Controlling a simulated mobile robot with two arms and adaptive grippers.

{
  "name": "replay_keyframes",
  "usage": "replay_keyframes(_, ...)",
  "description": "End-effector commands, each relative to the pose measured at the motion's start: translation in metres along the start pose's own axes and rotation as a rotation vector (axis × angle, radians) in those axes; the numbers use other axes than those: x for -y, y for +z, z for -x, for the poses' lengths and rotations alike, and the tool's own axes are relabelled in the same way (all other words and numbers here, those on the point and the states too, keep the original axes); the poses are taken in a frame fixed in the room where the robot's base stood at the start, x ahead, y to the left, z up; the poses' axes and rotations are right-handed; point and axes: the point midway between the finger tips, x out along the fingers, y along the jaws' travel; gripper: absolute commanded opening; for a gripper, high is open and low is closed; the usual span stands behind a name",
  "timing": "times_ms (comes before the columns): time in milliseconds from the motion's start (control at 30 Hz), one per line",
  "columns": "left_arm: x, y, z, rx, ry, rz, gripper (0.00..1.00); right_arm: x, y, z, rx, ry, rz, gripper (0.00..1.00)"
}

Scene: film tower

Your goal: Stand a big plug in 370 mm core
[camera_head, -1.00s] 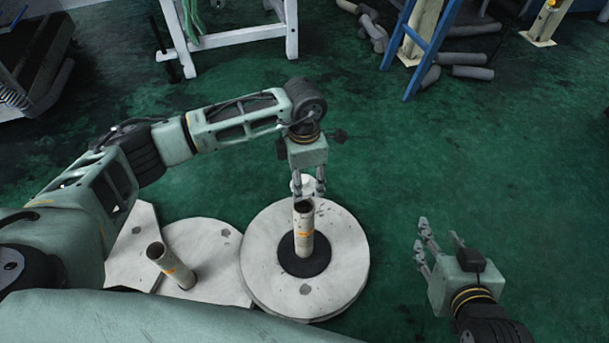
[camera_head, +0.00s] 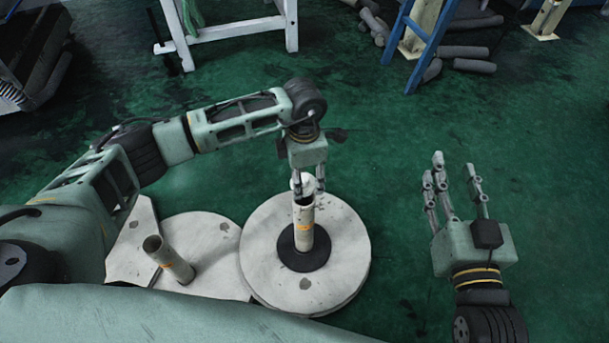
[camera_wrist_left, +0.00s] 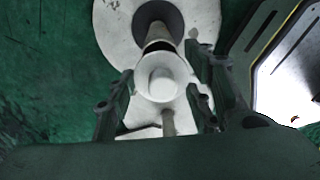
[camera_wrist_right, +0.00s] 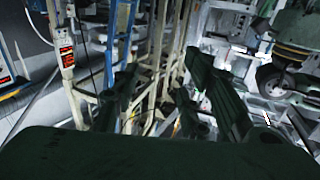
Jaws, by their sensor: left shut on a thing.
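My left gripper (camera_head: 308,188) is shut on a white round plug (camera_wrist_left: 160,78), which shows small between the fingers in the head view (camera_head: 302,180). An upright cream core (camera_head: 304,228) with an orange mark stands on a black hub on a round pale disc. The plug is at the core's upper end, on its far side in the head view. In the left wrist view it overlaps the core's dark mouth (camera_wrist_left: 158,46). I cannot tell whether they touch. My right gripper (camera_head: 456,172) is open and empty, to the right of the disc.
The round pale disc (camera_head: 262,255) lies beside another pale disc (camera_head: 215,232), on which a second core (camera_head: 170,260) stands. A blue ladder (camera_head: 420,48), a white frame (camera_head: 228,38) and grey rolls (camera_head: 465,52) are further back. Green floor is clear between the grippers.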

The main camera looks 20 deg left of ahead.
Motion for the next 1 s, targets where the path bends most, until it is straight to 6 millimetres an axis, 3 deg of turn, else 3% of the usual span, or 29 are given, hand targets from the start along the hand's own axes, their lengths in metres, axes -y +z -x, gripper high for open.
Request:
replay_keyframes(600,0.000,0.000,-0.021,0.001,0.000,0.000,0.21,0.009,-0.068,0.007,-0.351,-0.019,-0.009,0.40)
replay_keyframes(1000,0.000,0.000,-0.024,0.001,0.000,0.000,0.21,0.010,-0.081,0.012,-0.415,-0.022,-0.012,0.40)
